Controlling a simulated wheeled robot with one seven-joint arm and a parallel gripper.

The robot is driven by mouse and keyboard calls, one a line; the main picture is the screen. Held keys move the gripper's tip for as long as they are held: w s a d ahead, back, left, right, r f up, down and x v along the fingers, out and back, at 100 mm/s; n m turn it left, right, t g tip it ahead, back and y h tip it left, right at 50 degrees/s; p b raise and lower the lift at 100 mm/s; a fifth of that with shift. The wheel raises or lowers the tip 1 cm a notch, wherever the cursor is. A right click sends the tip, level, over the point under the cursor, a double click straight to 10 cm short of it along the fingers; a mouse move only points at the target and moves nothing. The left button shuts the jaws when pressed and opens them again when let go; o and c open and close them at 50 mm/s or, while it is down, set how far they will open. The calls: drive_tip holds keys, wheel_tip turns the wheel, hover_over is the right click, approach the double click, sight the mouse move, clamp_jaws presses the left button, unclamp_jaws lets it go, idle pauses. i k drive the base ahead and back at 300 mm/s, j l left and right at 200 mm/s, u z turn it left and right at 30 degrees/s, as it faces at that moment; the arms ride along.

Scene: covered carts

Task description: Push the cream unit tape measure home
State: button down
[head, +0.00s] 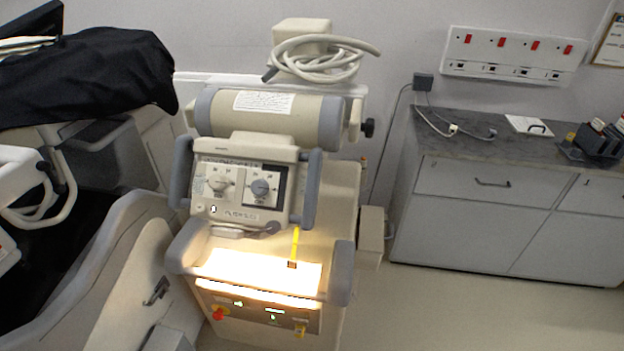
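The cream unit (270,150) stands in the middle of the head view, with a control panel of two dials and grey handles on its sides. A narrow yellow strip, which looks like the tape measure (295,244), runs down its front below the panel. The strip ends in a small dark piece (292,265) on the brightly lit ledge. Whether the strip stands out from the unit or lies against it is hard to tell. My gripper is not in view.
A coiled cable (315,55) lies on top of the unit. A black cover (85,75) drapes a cart at the left, close beside the unit. Grey cabinets (500,215) stand at the right. Clear floor (480,305) lies at the front right.

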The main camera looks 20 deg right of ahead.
sight(291, 263)
drive_tip(key=i+j+u, duration=0.35)
drive_tip(key=j, duration=0.2)
drive_tip(key=i+j+u, duration=0.3)
drive_tip(key=i+j, duration=0.05)
drive_tip(key=j, duration=0.1)
